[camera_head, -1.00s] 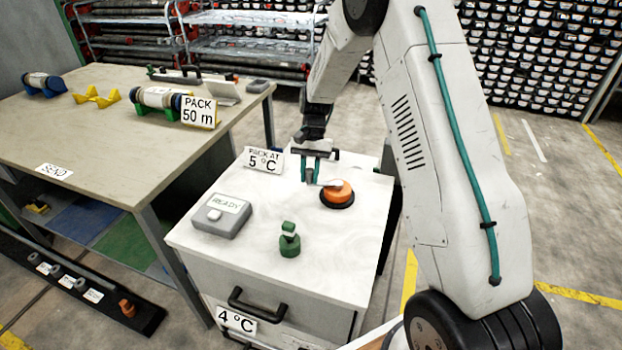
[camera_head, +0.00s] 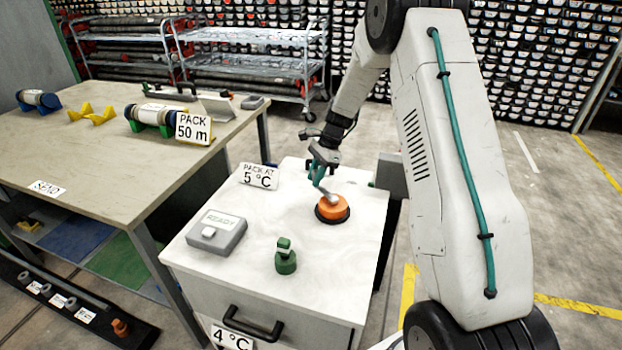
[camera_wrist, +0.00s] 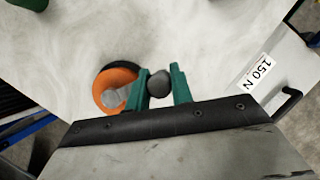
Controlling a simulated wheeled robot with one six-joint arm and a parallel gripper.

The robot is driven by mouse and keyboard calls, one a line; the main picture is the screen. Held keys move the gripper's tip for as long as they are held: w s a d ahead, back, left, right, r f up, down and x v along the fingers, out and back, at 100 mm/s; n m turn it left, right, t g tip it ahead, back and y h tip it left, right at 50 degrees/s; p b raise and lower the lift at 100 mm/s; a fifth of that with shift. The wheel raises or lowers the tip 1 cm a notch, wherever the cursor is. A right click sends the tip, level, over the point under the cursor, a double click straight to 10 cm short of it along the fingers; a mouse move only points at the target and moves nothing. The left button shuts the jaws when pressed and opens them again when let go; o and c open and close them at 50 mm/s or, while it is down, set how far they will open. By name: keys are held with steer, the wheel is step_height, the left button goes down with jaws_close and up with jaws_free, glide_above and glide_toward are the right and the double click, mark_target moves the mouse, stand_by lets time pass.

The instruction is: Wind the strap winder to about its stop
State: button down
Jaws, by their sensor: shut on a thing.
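The strap winder (camera_head: 333,211) is an orange disc on a black round base, on the white cabinet top. A pale grey crank arm runs from its hub toward the upper left in the head view. My gripper (camera_head: 319,182) is at the outer end of that crank, behind and left of the disc. In the wrist view the orange disc (camera_wrist: 107,97) lies left of my gripper (camera_wrist: 161,86). The two green fingers are shut on the dark round crank handle (camera_wrist: 159,84). The handle's lower part is hidden.
The white cabinet top (camera_head: 340,255) also holds a grey READY box (camera_head: 216,234), a green knobbed piece (camera_head: 286,259) and a "PACK AT 5 °C" sign (camera_head: 258,177). A beige workbench (camera_head: 90,165) stands to the left. The cabinet's front right corner is clear.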

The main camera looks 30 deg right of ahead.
steer(key=shift+w+d+m+t, duration=0.15)
steer(key=shift+d+m+t, duration=0.35)
steer(key=shift+d+m, duration=0.55)
steer(key=shift+a+m, duration=0.1)
steer(key=shift+m, duration=0.15)
steer(key=c, duration=1.2)
jaws_free()
steer(key=shift+c, duration=0.2)
steer(key=v, duration=0.7)
steer(key=shift+r, duration=0.4)
steer(key=shift+c, duration=0.2)
